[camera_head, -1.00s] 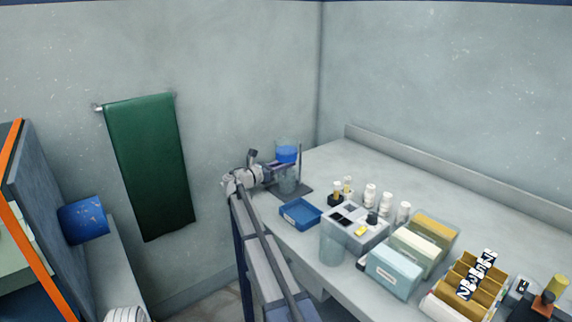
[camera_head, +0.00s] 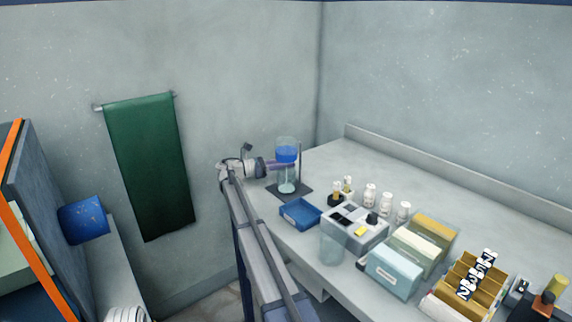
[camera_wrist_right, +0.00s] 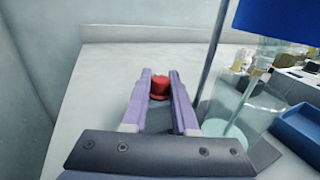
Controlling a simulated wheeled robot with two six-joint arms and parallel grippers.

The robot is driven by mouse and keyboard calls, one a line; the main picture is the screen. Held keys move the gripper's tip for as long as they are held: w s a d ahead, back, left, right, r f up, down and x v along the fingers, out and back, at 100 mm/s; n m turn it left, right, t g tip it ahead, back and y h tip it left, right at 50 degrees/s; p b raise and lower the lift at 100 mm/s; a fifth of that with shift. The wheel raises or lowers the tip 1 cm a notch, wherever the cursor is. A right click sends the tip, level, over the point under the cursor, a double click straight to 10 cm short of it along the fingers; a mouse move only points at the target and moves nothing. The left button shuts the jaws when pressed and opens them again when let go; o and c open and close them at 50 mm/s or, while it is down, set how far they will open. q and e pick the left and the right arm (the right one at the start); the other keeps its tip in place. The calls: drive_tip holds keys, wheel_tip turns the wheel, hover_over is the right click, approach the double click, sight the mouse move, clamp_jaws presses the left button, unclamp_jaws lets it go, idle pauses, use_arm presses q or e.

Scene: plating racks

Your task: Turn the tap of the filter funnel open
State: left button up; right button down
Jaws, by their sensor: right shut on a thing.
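The filter funnel (camera_head: 286,153) holds blue liquid and stands upright on a rod stand (camera_head: 301,165) at the bench's far left corner. Below it is a clear vessel (camera_head: 287,187) with pale teal liquid at its bottom. In the wrist view the blue liquid (camera_wrist_right: 280,18) and the vessel (camera_wrist_right: 262,85) are on the right. My right gripper (camera_head: 281,165) reaches in from the left at the funnel's lower part. Its fingers (camera_wrist_right: 160,88) are shut on a red tap knob (camera_wrist_right: 158,84), which shows between their tips. My left gripper is not in view.
A blue tray (camera_head: 300,213) sits just in front of the stand. White bottles (camera_head: 370,194), a grey box (camera_head: 355,229) and several file-like racks (camera_head: 395,270) fill the bench's front. The bench behind them (camera_head: 450,190) is clear. A green towel (camera_head: 150,165) hangs on the wall.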

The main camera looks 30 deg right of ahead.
drive_tip(key=shift+w+m+g+y, duration=0.1)
drive_tip(key=shift+m+g+y, duration=0.4)
drive_tip(key=shift+g, duration=0.4)
drive_tip(key=shift+m, duration=0.3)
drive_tip(key=c, duration=1)
unclamp_jaws()
